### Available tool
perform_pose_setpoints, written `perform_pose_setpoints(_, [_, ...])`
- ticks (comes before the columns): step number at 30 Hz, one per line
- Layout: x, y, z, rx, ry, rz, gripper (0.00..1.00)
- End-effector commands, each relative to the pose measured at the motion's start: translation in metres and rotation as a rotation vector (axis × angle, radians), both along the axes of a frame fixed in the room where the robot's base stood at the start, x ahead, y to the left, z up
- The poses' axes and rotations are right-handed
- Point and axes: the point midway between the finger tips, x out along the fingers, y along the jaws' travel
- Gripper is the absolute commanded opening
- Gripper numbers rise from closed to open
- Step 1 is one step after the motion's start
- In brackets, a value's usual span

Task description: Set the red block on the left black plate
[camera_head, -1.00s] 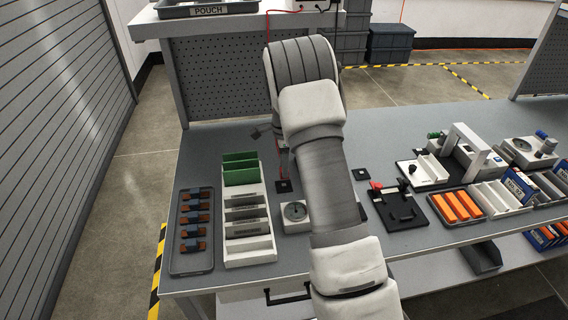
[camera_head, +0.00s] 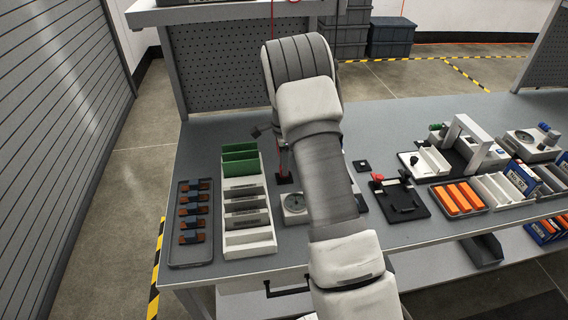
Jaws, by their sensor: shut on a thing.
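The left black plate (camera_head: 284,181) is a small dark square on the bench, just left of my arm. A small dark-red patch, which I take for the red block (camera_head: 283,176), shows at this plate. It is too small to tell whether it touches the plate. My gripper (camera_head: 284,164) is mostly hidden behind my arm, above the left plate, and is shut on the block. The right black plate (camera_head: 361,167) lies bare to the right of my arm.
A tray of brown-orange parts (camera_head: 194,240) and a white rack with green boards (camera_head: 249,242) stand left. A round gauge (camera_head: 294,207) sits close in front of the left plate. A black fixture with a red knob (camera_head: 402,200) and orange parts (camera_head: 460,198) stand right.

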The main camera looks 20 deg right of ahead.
Motion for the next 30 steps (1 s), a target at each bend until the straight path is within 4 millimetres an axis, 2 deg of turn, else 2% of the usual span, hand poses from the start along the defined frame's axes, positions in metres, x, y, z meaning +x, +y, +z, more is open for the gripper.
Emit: perform_pose_setpoints(30, [0.0000, -0.0004, -0.0061, 0.000, 0.000, -0.001, 0.00])
